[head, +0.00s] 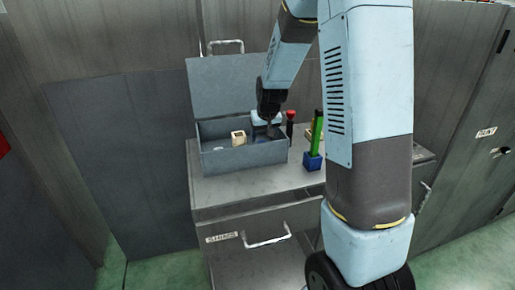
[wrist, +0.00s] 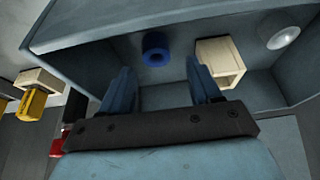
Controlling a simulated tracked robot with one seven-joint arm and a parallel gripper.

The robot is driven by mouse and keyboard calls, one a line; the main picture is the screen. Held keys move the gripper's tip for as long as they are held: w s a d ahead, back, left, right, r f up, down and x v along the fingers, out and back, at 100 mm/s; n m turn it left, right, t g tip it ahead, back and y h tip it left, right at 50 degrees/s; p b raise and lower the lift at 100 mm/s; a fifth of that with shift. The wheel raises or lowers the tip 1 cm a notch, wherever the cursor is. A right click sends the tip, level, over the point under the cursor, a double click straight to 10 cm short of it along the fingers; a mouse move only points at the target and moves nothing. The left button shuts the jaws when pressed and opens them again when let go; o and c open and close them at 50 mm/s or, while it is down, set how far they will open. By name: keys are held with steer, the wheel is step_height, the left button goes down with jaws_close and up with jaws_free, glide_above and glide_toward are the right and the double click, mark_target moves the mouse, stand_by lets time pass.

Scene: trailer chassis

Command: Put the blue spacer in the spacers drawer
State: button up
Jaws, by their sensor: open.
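The blue spacer (wrist: 149,43), a short ring with a hole, lies in the open grey-blue toolbox (head: 243,161), near its wall in the wrist view. My gripper (wrist: 162,82) is open and empty, reaching into the toolbox. The spacer shows beyond the gap between its fingers, apart from them. In the head view my gripper (head: 268,130) is partly hidden by the box wall, and I cannot make out the spacer. Below the worktop is a drawer (head: 262,258) with a bar handle (head: 266,241); it looks shut. Its label (head: 222,238) is too small to read surely.
A cream hollow block (wrist: 232,62) and a white round piece (wrist: 282,36) share the box. The raised lid (head: 228,88) stands behind. A red-topped tool (head: 291,117) and a blue holder (head: 313,162) with a green piece (head: 317,130) stand right of the box.

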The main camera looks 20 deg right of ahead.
steer(key=shift+d+x, duration=0.2)
steer(key=shift+x, duration=2.35)
steer(key=shift+s, duration=0.1)
jaws_close()
